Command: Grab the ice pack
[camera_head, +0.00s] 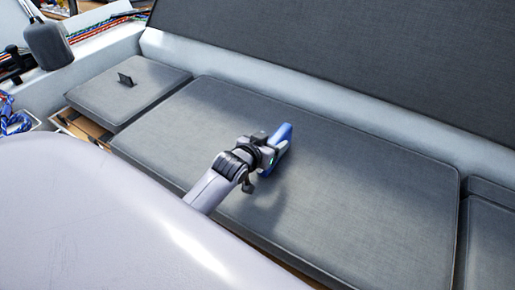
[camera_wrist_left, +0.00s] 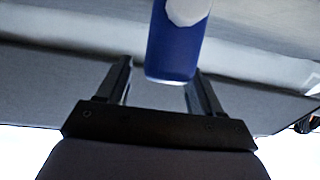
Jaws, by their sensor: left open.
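The blue ice pack (camera_head: 281,138) is on the grey seat cushion in the head view, partly hidden behind my left gripper (camera_head: 276,153). In the left wrist view, the ice pack (camera_wrist_left: 174,48) is blue with a pale patch, and its near end reaches between the tips of my left gripper (camera_wrist_left: 158,75). The two fingers stand apart, one on each side of that end. I cannot tell whether either finger touches it. My right gripper is in neither view.
The long grey cushion (camera_head: 370,215) has free room around the ice pack. A dark backrest (camera_head: 350,50) rises behind it. A smaller cushion (camera_head: 130,90) with a small black item (camera_head: 125,79) lies to the left. Coiled blue rope (camera_head: 12,115) lies at the far left.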

